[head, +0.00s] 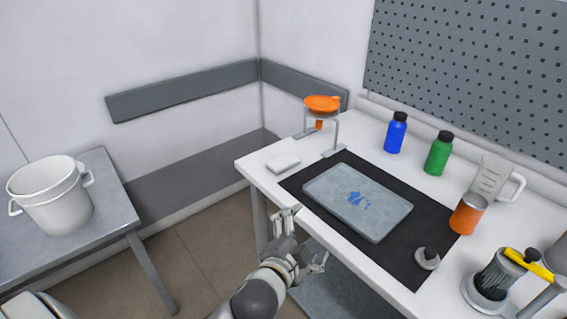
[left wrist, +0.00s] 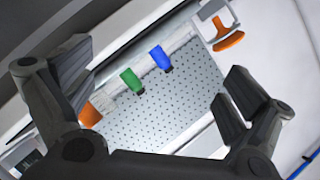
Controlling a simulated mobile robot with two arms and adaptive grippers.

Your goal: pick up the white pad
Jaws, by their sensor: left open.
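The white pad (head: 283,163) is a small flat block lying on the white workbench (head: 255,164) near its left corner, left of the dark mat and in front of the orange funnel's stand. My left gripper (head: 303,238) is in front of the bench's front edge, lower in the picture than the pad and apart from it. In the left wrist view the left gripper's fingers (left wrist: 158,92) are spread wide with nothing between them. I cannot make out the pad in that view. My right gripper does not show.
An orange funnel (head: 322,103) stands on a metal stand. A grey tray (head: 358,201) lies on the black mat (head: 425,237). Blue (head: 396,133) and green (head: 438,154) bottles, a jug (head: 490,179) and an orange cup (head: 467,214) stand behind. A white bucket (head: 50,196) is on the left table.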

